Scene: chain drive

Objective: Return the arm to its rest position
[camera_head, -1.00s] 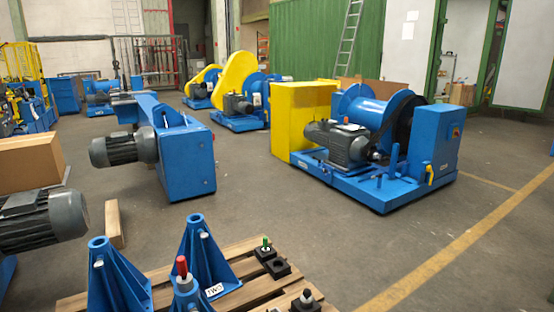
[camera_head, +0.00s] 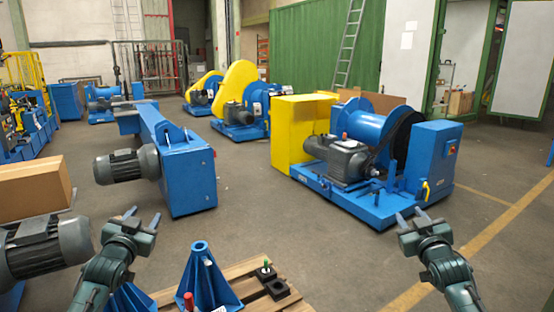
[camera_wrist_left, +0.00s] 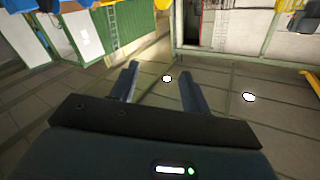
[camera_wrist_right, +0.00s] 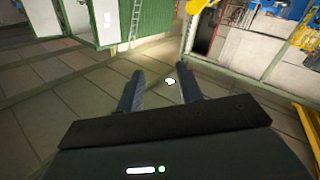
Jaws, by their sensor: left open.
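My left gripper (camera_head: 143,219) is raised at the lower left of the head view, its two fingers apart with nothing between them. In the left wrist view its fingers (camera_wrist_left: 158,84) are spread over bare floor. My right gripper (camera_head: 408,217) is raised at the lower right of the head view, also with its fingers apart and empty. In the right wrist view its fingers (camera_wrist_right: 161,88) are spread with only floor beyond them. Neither gripper touches anything that I can see.
A wooden pallet (camera_head: 237,275) between my arms carries blue stands (camera_head: 205,275) and small black blocks (camera_head: 277,289). A grey motor (camera_head: 45,250) and a cardboard box (camera_head: 35,188) are at the left. A blue winch machine (camera_head: 350,197) stands beyond. The floor between is clear.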

